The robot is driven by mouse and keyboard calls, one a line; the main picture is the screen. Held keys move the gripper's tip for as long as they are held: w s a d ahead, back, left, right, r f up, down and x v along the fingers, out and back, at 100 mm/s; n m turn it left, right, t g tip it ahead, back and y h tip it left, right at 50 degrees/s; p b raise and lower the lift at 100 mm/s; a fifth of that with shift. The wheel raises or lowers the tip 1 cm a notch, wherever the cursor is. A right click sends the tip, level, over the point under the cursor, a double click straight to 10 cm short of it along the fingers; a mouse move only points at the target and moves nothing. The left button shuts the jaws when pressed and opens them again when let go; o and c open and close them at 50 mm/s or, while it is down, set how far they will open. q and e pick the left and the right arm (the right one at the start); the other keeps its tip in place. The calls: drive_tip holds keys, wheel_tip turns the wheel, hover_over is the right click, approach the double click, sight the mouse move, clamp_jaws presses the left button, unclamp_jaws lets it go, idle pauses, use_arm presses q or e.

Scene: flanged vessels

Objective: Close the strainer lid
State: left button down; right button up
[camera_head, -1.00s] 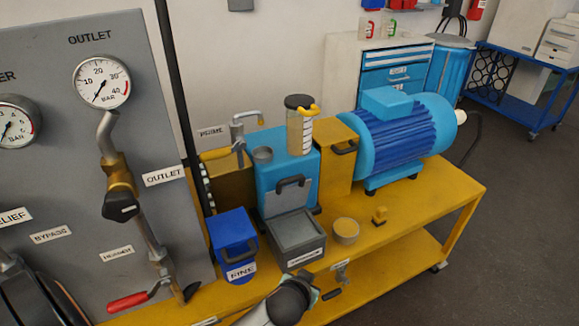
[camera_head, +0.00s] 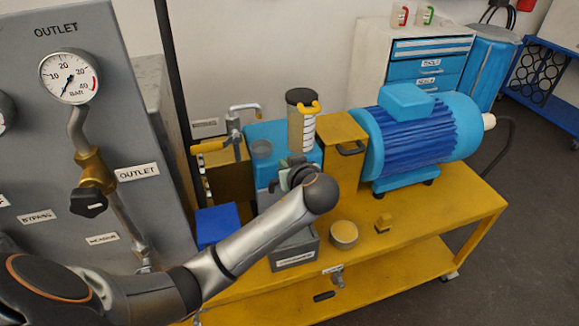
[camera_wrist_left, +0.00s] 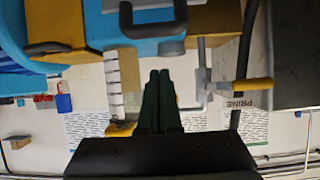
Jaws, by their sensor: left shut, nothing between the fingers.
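My left gripper (camera_head: 296,164) is in front of the blue body (camera_head: 262,150) on the yellow bench. Its dark fingers are shut and empty, and they also show in the left wrist view (camera_wrist_left: 165,77). A black handle (camera_wrist_left: 150,27) on the blue body's front shows there, apart from the fingertips. I take this handle to be the strainer lid's, but cannot tell its edges. The open-looking grey box (camera_head: 295,255) stands below, partly hidden by my left arm. In the head view the arm covers the handle. My right gripper is not in view.
A blue box (camera_head: 217,224) stands left of the grey box. A round yellow-topped pot (camera_head: 344,233) and a small yellow piece (camera_head: 383,223) are to the right. The blue motor (camera_head: 418,135) is at right.

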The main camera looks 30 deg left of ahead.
use_arm(q)
drive_tip(key=f, duration=0.1)
drive_tip(key=w+a+f+p, duration=0.1)
drive_tip(key=f, duration=0.1)
drive_tip(key=shift+w+a+f, duration=0.25)
drive_tip(key=shift+a+f, duration=0.15)
drive_tip(key=shift+s+d+f+p, duration=0.25)
drive_tip(key=shift+d+f+p, duration=0.05)
